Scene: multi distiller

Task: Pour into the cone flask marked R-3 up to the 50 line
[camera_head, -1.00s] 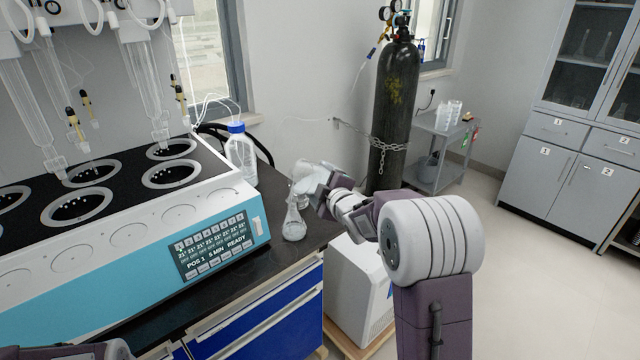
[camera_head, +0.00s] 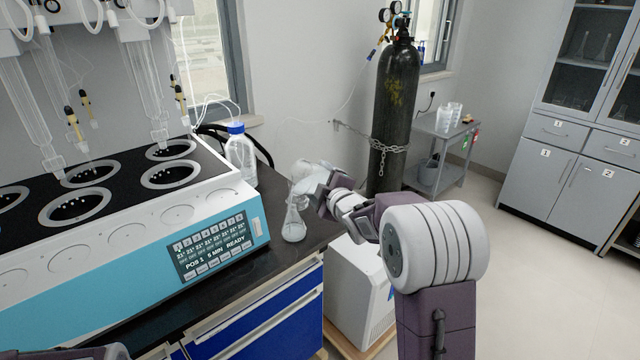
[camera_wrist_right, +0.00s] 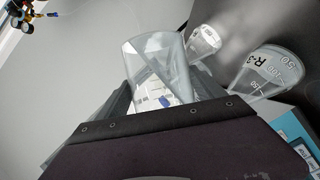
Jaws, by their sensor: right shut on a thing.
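The cone flask marked R-3 (camera_head: 294,226) stands upright on the dark bench top, near its right edge. In the right wrist view its R-3 label and printed lines show on the flask (camera_wrist_right: 266,74); I cannot make out a liquid level. My right gripper (camera_head: 312,188) is shut on a clear glass vessel (camera_wrist_right: 160,70), which is tilted just above and beside the flask's mouth. The vessel's contents are unclear, and in the head view it is partly hidden by the gripper. My left gripper is out of view; only part of the left arm shows at the bottom left.
A second marked glass (camera_wrist_right: 204,40) shows beyond the held vessel. A blue-capped bottle (camera_head: 241,155) stands behind the flask. The heating block unit (camera_head: 130,270) fills the bench on the left. A chained gas cylinder (camera_head: 394,110) stands behind my right arm.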

